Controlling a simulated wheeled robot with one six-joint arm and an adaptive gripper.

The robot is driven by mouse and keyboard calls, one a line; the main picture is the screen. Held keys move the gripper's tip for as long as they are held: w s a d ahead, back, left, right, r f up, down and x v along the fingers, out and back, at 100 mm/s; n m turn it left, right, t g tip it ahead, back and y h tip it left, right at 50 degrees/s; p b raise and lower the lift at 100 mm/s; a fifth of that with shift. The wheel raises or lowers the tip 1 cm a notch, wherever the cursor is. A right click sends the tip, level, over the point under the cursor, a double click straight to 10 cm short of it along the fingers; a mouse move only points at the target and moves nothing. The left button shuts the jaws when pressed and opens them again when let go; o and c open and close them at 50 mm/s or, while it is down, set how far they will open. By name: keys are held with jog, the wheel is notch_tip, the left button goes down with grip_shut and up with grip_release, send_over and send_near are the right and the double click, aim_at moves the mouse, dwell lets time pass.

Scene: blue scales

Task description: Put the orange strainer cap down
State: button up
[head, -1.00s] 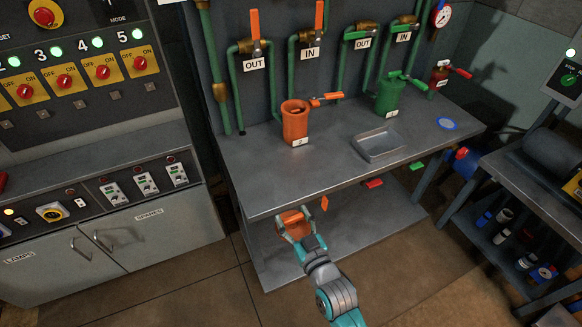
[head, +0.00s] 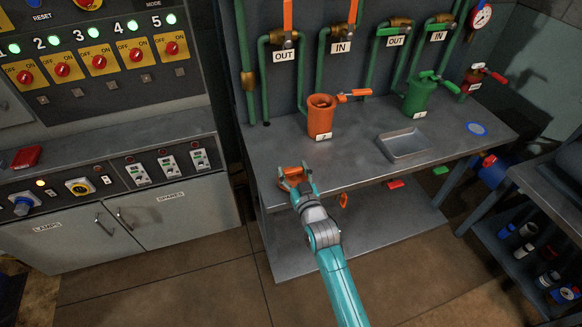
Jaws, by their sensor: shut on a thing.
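My gripper (head: 293,182) is shut on the orange strainer cap (head: 292,172). In the head view both appear over the front left part of the grey bench top (head: 265,160). The fingers cover part of the cap, and I cannot tell whether it touches the bench. The orange strainer body (head: 320,121) stands upright behind and to the right of the cap, its top open.
A shallow grey tray (head: 405,146) sits mid-bench, with a green strainer (head: 419,100) behind it and a blue ring (head: 476,128) to the right. The bench left of the orange strainer is clear.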

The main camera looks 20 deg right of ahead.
jog(key=shift+w+r, duration=0.1)
jog(key=shift+w, duration=1.05)
jog(key=shift+f, duration=0.3)
jog(key=shift+f, duration=0.1)
jog(key=o, duration=1.6)
jog(key=shift+s+f, duration=0.1)
jog(key=shift+c, duration=0.2)
jog(key=s, duration=1.2)
